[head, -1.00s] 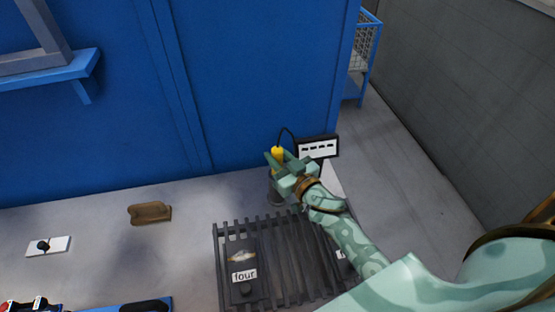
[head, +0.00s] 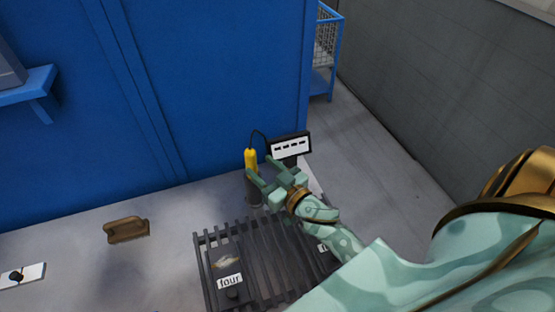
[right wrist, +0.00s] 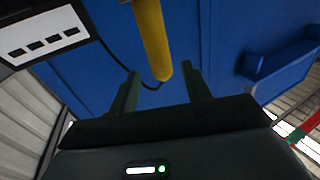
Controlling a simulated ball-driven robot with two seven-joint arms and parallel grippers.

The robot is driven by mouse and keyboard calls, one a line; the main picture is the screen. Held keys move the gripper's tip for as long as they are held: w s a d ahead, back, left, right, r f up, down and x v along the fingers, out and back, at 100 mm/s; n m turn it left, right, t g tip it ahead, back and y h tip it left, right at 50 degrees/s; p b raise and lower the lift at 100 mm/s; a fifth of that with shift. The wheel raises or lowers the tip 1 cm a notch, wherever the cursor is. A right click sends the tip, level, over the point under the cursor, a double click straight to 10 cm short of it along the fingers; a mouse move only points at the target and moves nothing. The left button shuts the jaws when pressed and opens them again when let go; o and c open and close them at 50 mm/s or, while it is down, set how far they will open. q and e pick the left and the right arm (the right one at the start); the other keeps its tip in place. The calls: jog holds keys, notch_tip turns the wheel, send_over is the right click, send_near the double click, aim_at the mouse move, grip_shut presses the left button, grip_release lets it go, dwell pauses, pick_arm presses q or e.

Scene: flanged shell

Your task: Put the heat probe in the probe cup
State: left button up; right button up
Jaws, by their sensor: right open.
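The yellow heat probe (head: 251,159) stands upright with its lower end in the dark grey probe cup (head: 254,193), at the back edge of the slatted rack. How deep it sits is partly hidden. My right gripper (head: 261,168) is open, just right of the probe, with its fingers pointing toward it. In the right wrist view the yellow probe (right wrist: 153,42) shows beyond the gap between the two spread fingers (right wrist: 161,84), with nothing gripped. The cup is not visible in that view. My left gripper is not in view.
A black cable runs from the probe to a display with dashes (head: 290,148), close behind my right gripper. A dark slatted rack (head: 275,260) with a plate labelled "four" (head: 230,281) lies in front. A brown handle-like block (head: 126,229) lies left. A blue wall (head: 220,90) stands behind.

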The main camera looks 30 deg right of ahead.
jog(key=s+d, duration=0.1)
jog(key=s, duration=0.5)
jog(key=shift+s, duration=0.4)
